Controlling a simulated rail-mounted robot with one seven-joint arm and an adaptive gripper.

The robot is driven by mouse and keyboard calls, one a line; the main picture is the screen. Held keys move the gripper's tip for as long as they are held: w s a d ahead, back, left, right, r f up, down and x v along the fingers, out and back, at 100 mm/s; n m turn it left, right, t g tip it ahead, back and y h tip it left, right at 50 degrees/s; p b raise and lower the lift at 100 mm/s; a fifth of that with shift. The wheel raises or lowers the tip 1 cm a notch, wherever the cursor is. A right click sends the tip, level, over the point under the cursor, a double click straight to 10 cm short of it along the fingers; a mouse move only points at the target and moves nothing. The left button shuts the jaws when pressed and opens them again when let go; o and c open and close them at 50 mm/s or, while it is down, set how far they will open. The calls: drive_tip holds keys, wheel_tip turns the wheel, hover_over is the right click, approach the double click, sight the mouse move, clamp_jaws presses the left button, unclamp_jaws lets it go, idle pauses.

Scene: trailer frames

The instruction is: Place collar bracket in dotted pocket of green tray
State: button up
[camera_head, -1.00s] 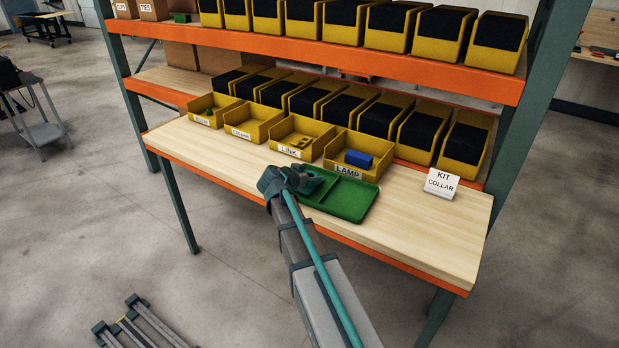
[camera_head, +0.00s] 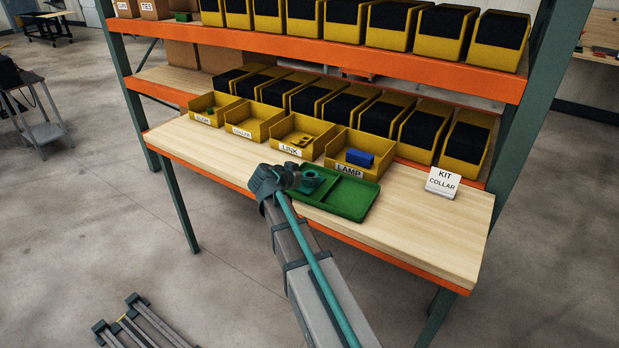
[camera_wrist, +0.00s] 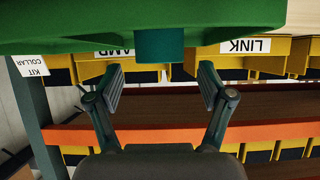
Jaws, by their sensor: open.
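The green tray (camera_head: 348,198) lies on the bench in front of the bins and shows upside down at the top of the wrist view (camera_wrist: 90,28). A teal piece, apparently the collar bracket (camera_head: 313,179), stands in the tray's left part; its teal body also shows in the wrist view (camera_wrist: 160,45). My gripper (camera_wrist: 162,80) is open and empty, its fingers apart on either side below that piece in the picture. In the head view my gripper (camera_head: 292,178) is at the tray's left end. Dots on the pocket floor cannot be made out.
The COLLAR bin (camera_head: 252,122) looks empty. The LINK bin (camera_head: 300,138) holds a yellow part, the LAMP bin (camera_head: 352,156) a blue one. A KIT COLLAR sign (camera_head: 442,183) stands to the right. The bench (camera_head: 430,225) is clear right of the tray.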

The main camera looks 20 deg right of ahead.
drive_tip(key=b+v, duration=0.1)
drive_tip(key=v, duration=0.7)
